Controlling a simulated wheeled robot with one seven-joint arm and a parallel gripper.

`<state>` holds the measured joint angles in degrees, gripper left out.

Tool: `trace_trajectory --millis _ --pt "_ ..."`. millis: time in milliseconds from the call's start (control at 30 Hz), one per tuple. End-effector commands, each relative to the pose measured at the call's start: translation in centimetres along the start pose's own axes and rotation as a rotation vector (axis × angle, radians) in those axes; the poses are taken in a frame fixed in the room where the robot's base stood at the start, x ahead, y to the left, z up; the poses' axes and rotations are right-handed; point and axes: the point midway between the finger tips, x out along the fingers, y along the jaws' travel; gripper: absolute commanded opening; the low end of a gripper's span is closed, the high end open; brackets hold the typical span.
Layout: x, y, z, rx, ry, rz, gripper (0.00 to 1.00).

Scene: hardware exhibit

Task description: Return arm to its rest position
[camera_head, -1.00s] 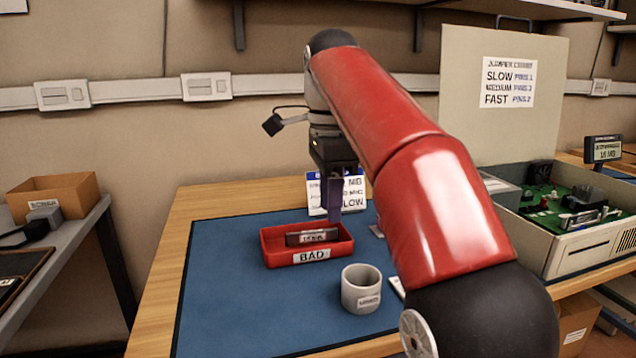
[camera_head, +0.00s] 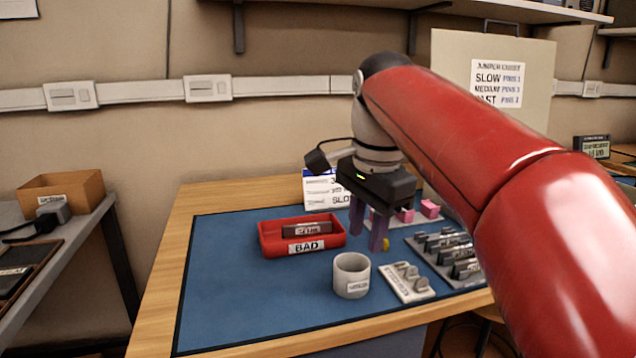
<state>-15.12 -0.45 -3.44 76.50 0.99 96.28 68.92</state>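My red arm (camera_head: 450,120) reaches in from the right side of the head view. My gripper (camera_head: 367,240) points down above the blue mat (camera_head: 230,300), right of the red tray. Its two purple-grey fingers are apart, with nothing visible between them, so it is open. The red tray (camera_head: 273,248) is labelled BAD and holds a dark labelled module (camera_head: 306,229). My arm and gripper hide part of the bench's right side.
A grey cup (camera_head: 351,278) stands in front of the tray. Right of it are a light holder (camera_head: 410,284) and a rack of dark modules (camera_head: 450,250). Pink blocks (camera_head: 428,209) lie behind the gripper. A sign board (camera_head: 455,60) stands behind my arm. The mat's left front is clear.

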Motion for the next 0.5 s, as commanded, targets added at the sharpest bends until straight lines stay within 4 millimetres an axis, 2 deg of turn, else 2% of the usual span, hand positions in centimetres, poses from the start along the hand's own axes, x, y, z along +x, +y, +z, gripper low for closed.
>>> trace_trajectory --millis 167,267,400,500 --pt "2.3 5.2 -0.3 -0.225 0.047 -0.074 0.32" --pt "4.8 8.8 0.0 -0.395 0.099 -0.115 0.32" --pt "9.0 13.7 0.8 -0.630 0.190 -0.150 0.32" --pt "12.1 16.7 1.5 -0.776 0.255 -0.156 0.32"
